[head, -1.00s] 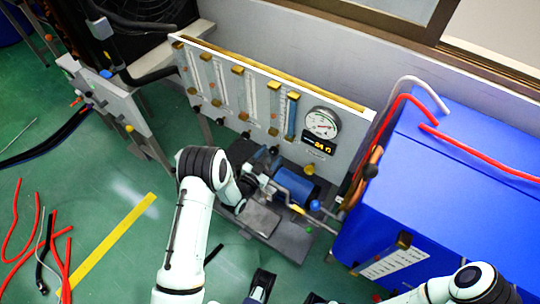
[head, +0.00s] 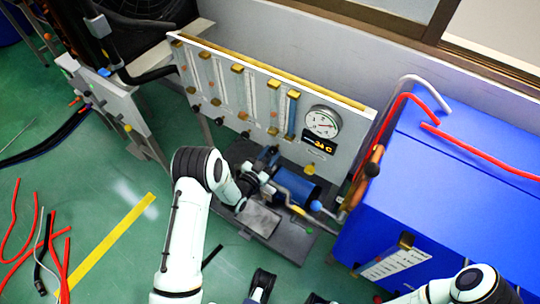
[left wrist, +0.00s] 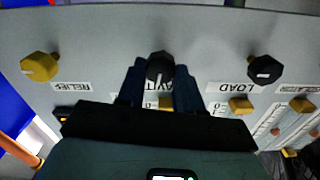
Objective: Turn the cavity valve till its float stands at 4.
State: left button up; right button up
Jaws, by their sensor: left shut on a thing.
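The cavity valve is a black knob (left wrist: 160,67) on the grey panel, with its label partly covered by my fingers in the left wrist view. That view is upside down. My left gripper (left wrist: 160,85) is shut on this knob, one dark finger on each side. In the head view my left gripper (head: 266,166) reaches the panel's lower edge, and it hides the knob. Several upright flow tubes (head: 243,95) stand on the panel (head: 345,112). The cavity float's height cannot be read. Two dark fingertips of my right gripper (head: 290,291) show apart at the bottom edge, empty.
The yellow relief knob (left wrist: 40,66) and the black load knob (left wrist: 264,69) flank the cavity knob. A round gauge (head: 322,122) sits above an orange display. A blue cylinder (head: 298,186) lies below the panel. A large blue cabinet (head: 450,180) stands at right.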

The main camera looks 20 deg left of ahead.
pick_arm(q)
jog(key=o, duration=1)
jog(key=shift+o, duration=0.2)
jog(key=s+a, duration=0.2)
jog(key=s, duration=1.1)
jog(key=shift+s, duration=0.15)
jog(key=shift+d, duration=0.1)
